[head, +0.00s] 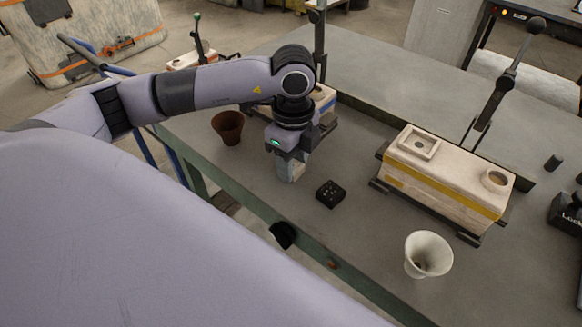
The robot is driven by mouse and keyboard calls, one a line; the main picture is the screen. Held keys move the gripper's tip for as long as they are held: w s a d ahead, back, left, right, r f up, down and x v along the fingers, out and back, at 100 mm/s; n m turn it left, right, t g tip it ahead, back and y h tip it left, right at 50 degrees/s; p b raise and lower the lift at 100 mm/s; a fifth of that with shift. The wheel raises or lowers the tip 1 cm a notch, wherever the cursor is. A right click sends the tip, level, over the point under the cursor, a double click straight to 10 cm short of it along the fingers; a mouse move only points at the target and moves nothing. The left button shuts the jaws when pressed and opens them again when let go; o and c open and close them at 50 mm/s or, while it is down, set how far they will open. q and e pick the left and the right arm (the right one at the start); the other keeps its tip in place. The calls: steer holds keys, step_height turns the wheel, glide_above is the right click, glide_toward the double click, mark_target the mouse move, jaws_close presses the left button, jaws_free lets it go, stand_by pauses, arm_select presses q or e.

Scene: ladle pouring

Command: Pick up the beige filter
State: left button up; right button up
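My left gripper (288,166) points down at the grey table, left of a small black block with holes (330,194). A small pale beige piece (292,172), which looks like the beige filter, shows at its fingertips and is mostly hidden by them. I cannot tell whether the fingers are closed on it or only around it, or whether it touches the table. My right gripper is not in view.
A beige funnel-shaped cup (428,255) stands at the front right and a brown cup (228,127) at the left. A beige mold box (446,178) with a yellow band sits at the right. The grey table (345,235) is clear between the block and the beige cup.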

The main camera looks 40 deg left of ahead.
arm_select(q)
steer(key=shift+r, duration=0.1)
step_height(320, 180, up, 10)
stand_by(0.5)
